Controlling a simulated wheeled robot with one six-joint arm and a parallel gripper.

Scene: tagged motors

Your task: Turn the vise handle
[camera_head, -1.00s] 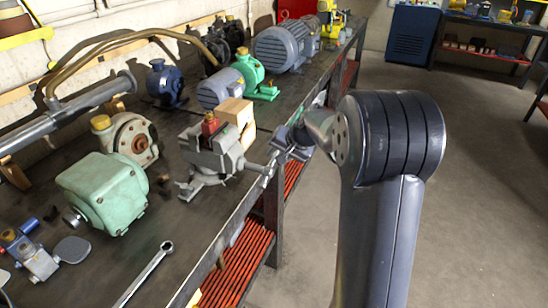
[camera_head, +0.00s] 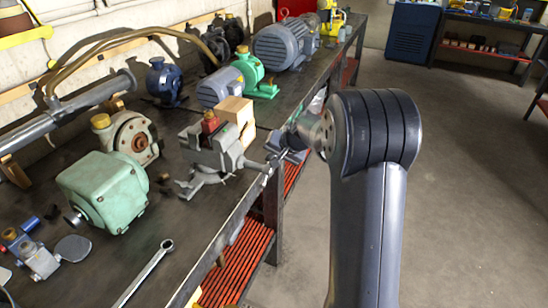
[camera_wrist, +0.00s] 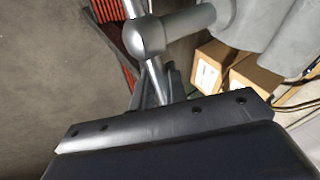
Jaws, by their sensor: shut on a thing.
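The grey vise (camera_head: 211,155) is fixed at the front edge of the dark workbench, with a red-topped part (camera_head: 209,123) in its jaws. In the wrist view, the screw end of the vise (camera_wrist: 187,22) carries a round boss with a thin metal handle bar (camera_wrist: 154,80) running through it. My gripper (camera_wrist: 160,96) is shut on the lower part of this handle; the fingers are partly hidden behind the dark gripper body. In the head view, my gripper (camera_head: 283,152) is just right of the vise, beyond the bench edge, and small.
Red slatted shelving (camera_head: 235,270) is below the bench edge. The floor to the right is open.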

